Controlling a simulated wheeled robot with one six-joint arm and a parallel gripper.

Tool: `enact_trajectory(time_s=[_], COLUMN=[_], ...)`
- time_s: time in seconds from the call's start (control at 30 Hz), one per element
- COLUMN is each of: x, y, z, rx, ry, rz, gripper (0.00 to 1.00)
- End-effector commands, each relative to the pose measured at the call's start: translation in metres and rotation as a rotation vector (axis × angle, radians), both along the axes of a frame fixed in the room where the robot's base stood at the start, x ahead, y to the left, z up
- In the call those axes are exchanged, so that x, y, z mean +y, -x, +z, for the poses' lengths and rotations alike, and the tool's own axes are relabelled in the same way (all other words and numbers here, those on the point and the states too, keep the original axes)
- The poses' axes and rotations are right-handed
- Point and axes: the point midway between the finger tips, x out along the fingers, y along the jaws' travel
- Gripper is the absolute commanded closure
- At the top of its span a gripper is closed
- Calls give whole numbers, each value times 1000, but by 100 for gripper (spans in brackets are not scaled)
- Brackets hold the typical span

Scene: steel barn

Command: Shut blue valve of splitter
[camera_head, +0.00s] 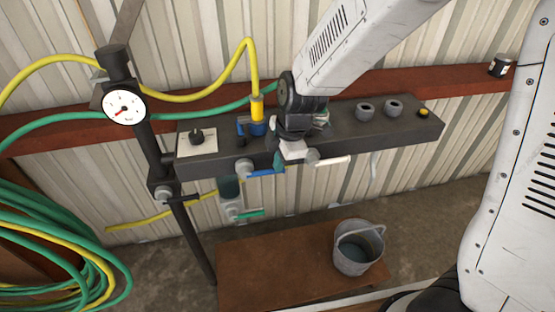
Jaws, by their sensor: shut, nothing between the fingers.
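The splitter is a long dark grey block (405,135) along the wall. On its front face is a blue valve lever (262,173) on a grey round hub (243,168). The lever lies about level, pointing right. My gripper (293,152) is shut and empty, just right of and above the lever's free end. It hides part of the block. I cannot tell whether it touches the lever. A green piece (279,162) shows between the gripper and the lever's end.
A white lever (332,160) sits right of my gripper, and a green lever (248,213) lower down. A yellow hose (247,62) meets a blue fitting (252,128). A gauge (126,107) stands left. A bucket (358,247) stands on a brown bench (270,265) below.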

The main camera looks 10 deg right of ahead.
Motion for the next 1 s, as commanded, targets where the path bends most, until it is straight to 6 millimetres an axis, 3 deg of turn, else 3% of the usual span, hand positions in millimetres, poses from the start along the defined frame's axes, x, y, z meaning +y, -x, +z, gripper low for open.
enact_trajectory(time_s=[0.63,0.87,1.0], x=[-6,-1,-24], y=[4,7,10], z=[-5,35,61], rx=[14,-4,-6], ry=[10,3,1], rz=[-1,2,-4], gripper=[100,100,100])
